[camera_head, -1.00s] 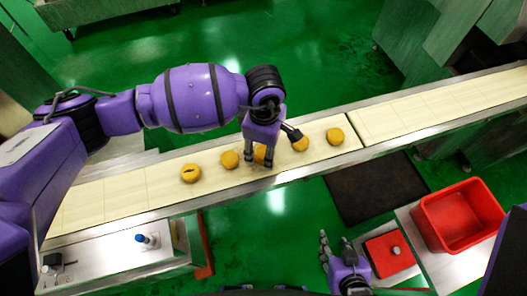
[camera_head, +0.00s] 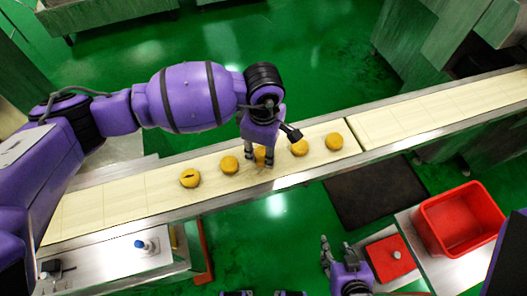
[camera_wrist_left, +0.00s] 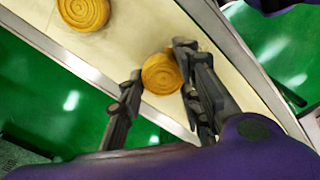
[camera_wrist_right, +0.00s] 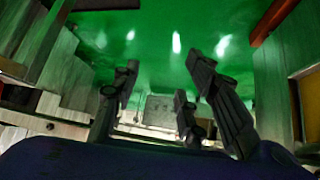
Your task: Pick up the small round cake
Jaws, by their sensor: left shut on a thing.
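Several small round golden-brown cakes lie in a row on the cream conveyor belt (camera_head: 105,203). My left gripper (camera_head: 259,158) points down over the middle of the row, shut on one small round cake (camera_head: 260,154). The left wrist view shows that cake (camera_wrist_left: 161,74) between the fingers, with its top visible. Whether it touches the belt is hard to tell. Another cake (camera_wrist_left: 84,12) lies apart at the upper left there. In the head view, neighbouring cakes sit left (camera_head: 229,165) and right (camera_head: 299,147) of my left gripper. My right gripper (camera_head: 335,248) is open and empty, off the belt's near side.
A metal rail (camera_head: 330,172) edges the belt. A red bin (camera_head: 458,222) and a red lidded box (camera_head: 385,262) stand at the lower right. A panel with a blue knob (camera_head: 143,245) is at the lower left. Green floor lies on both sides of the belt.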

